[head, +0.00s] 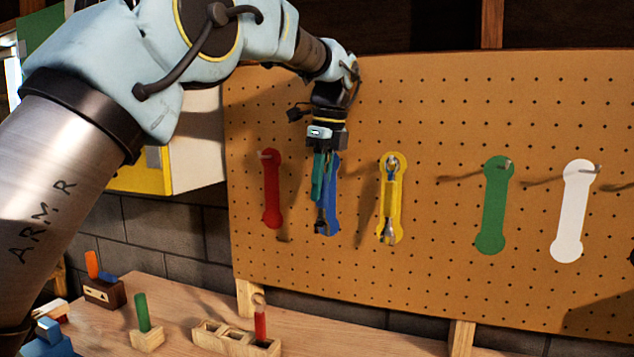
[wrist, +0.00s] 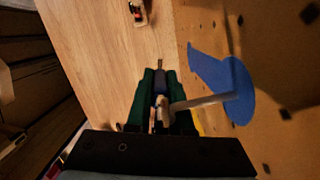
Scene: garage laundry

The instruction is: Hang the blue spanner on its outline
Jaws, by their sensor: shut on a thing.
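My gripper (head: 321,178) is shut on the blue spanner (head: 321,222), which hangs upright below the green fingers, in front of the pegboard. The blue outline (head: 334,205) is just behind and slightly right of the spanner, partly hidden by it and the fingers. In the wrist view, the spanner (wrist: 161,80) is between the fingers. A pale peg (wrist: 205,102) runs from the blue outline (wrist: 239,92) to the spanner's upper end near the fingers. I cannot tell whether the peg is through the spanner's ring.
A spanner (head: 390,200) hangs on the yellow outline (head: 398,225) to the right. The red (head: 271,190), green (head: 495,205) and white (head: 572,215) outlines are bare, with pegs. The bench (head: 375,335) below holds wooden blocks, including one with a red-handled tool (head: 260,322).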

